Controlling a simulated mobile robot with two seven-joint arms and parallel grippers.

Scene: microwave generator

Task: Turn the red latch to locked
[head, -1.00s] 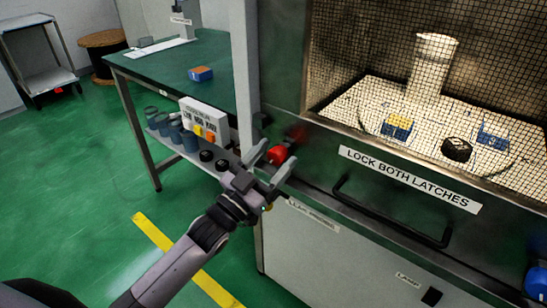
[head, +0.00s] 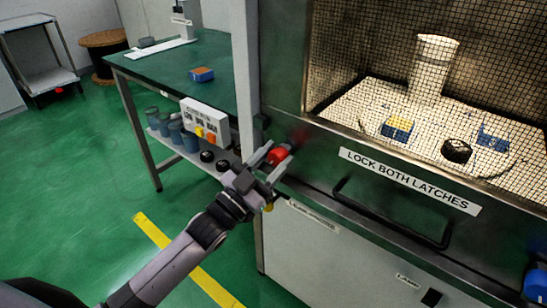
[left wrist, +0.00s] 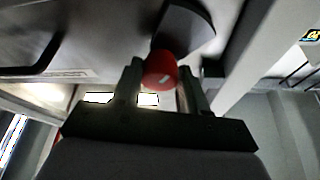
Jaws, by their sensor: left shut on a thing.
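The red latch (head: 278,155) is a round red knob on the left side of the microwave's front panel. It also shows in the left wrist view (left wrist: 160,70), in front of a dark rounded plate. My left gripper (head: 272,161) is shut on the red latch, with a finger on either side of it. The same two fingers flank the knob in the left wrist view (left wrist: 158,88). A blue latch (head: 536,282) is at the lower right edge of the head view. My right gripper is not in view.
The microwave door has a mesh window, a dark handle (head: 390,215) and a sign (head: 410,180) reading "LOCK BOTH LATCHES". Behind the window are a white cylinder (head: 433,65) and small blocks. A green-topped bench (head: 150,62) stands at the left.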

